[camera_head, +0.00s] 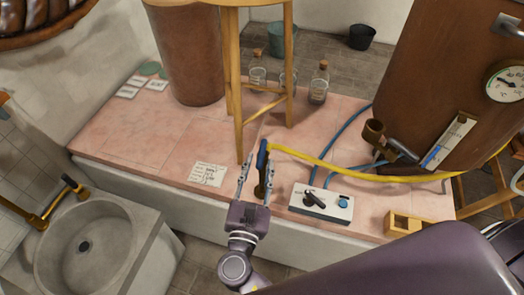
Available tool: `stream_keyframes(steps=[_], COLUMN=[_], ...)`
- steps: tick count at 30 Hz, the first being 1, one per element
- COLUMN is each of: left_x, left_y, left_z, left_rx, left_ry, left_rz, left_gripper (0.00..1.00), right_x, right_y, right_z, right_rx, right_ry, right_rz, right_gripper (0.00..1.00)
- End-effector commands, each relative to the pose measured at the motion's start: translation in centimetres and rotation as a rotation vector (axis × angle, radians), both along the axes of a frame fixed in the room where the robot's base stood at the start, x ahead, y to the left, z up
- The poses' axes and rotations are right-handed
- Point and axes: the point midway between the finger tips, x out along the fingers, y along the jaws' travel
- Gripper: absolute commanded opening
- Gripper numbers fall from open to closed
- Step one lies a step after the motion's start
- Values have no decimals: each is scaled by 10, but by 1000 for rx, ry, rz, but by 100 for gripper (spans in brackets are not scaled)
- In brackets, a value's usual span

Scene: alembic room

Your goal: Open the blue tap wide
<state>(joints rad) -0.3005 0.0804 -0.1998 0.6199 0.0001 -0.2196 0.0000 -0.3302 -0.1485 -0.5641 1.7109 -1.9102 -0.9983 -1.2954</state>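A blue tap handle (262,157) stands upright on a small brass-coloured body at the front of the pink tiled counter, where a yellow hose starts. The lower part of the tap is partly hidden by that finger. My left gripper is not in view.
A white board (321,216) with a black lever and blue knob lies right of the gripper. A wooden stool (235,95) stands behind it. A copper-brown vessel (430,60) with a gauge is at right. A stone sink (95,255) is at left. A paper note (207,174) lies on the counter.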

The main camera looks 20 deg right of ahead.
Motion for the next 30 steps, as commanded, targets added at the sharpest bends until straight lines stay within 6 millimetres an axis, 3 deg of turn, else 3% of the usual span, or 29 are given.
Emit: stream_keyframes(steps=[3,9,27,30], left_x=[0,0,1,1], left_y=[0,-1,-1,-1], left_z=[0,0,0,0], left_rx=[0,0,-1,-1], left_ry=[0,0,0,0], left_rz=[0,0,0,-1], left_gripper=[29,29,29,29], right_x=[-22,-42,-46,-45], right_y=[11,21,23,23], right_z=[0,0,0,-7], right_rx=[1,-1,-1,12], right_ry=[2,0,-2,11], right_rz=[0,0,0,5], right_gripper=[31,31,31,31])
